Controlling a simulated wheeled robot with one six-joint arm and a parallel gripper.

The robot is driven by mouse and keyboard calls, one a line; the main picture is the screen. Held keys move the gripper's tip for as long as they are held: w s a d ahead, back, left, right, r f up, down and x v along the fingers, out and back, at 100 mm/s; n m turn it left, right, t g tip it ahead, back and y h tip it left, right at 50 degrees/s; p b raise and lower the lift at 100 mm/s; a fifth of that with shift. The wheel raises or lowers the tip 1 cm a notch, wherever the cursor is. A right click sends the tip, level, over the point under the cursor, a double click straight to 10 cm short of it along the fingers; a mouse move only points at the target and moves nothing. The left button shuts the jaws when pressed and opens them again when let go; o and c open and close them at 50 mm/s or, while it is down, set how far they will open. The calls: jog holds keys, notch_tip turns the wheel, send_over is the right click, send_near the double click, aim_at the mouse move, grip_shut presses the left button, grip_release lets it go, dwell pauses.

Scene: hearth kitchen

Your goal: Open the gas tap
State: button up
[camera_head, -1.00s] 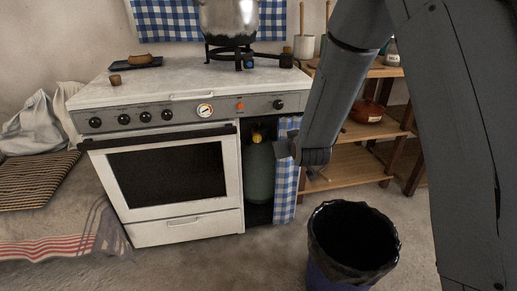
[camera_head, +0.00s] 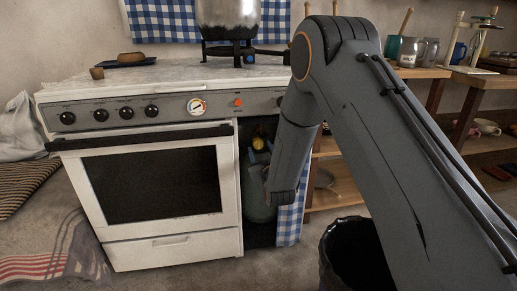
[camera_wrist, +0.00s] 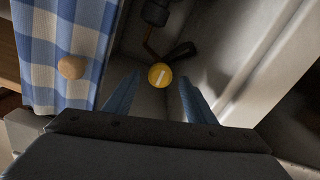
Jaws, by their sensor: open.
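The gas tap is a round yellow knob (camera_head: 258,143) on top of a green gas cylinder (camera_head: 259,207) in the open bay right of the oven. In the wrist view the yellow knob (camera_wrist: 160,75) faces me, with a pale bar across it. My gripper (camera_wrist: 158,98) is open, its two bluish fingers apart on either side below the knob, with nothing between them. In the head view my arm hides part of the cylinder and bay.
A blue checked curtain (camera_head: 291,215) hangs at the bay's right side; a round wooden knob (camera_wrist: 71,67) shows before it. The white stove (camera_head: 170,245) borders the bay on the left. A dark bin (camera_head: 345,245) stands at lower right, partly behind my arm. A dark hose fitting (camera_wrist: 180,51) sits by the tap.

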aim_at(259, 146)
jog(key=shift+b+x, duration=0.4)
jog(key=shift+x, duration=1.55)
jog(key=c, duration=1)
jog(key=shift+c, duration=0.2)
